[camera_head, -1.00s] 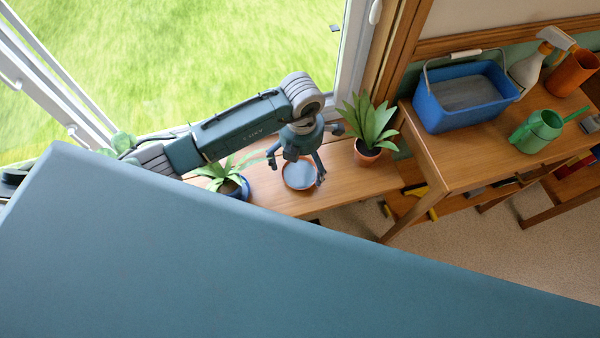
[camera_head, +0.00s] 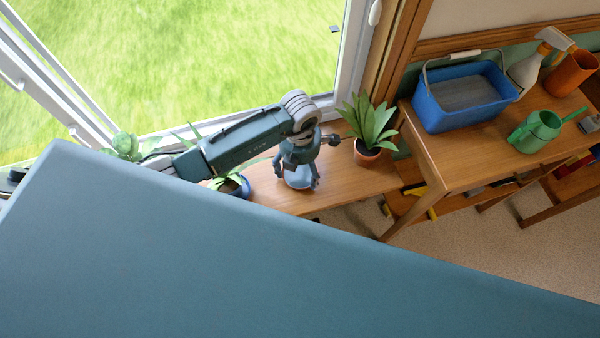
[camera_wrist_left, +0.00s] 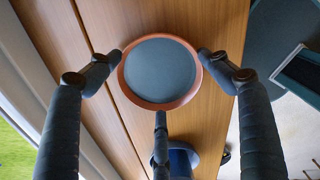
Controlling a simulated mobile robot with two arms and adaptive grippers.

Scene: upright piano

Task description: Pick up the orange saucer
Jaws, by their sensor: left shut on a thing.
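The orange saucer (camera_wrist_left: 160,104) has an orange rim and a grey-blue inside. It shows in the left wrist view, centred above the wooden boards of the shelf. My left gripper (camera_wrist_left: 160,58) is shut on it, with two fingertips at opposite sides of the rim and a third finger at the near side. In the head view the saucer (camera_head: 299,179) is partly hidden under my left gripper (camera_head: 299,183), and mostly its bluish inside shows. I cannot tell whether it touches the shelf. My right gripper is in neither view.
The low wooden shelf (camera_head: 345,182) runs below the window. A potted plant (camera_head: 370,130) stands right of the gripper, and another plant in a blue pot (camera_head: 240,187) stands left. A higher table (camera_head: 470,165) at right holds a blue bucket (camera_head: 462,98) and a green watering can (camera_head: 537,132).

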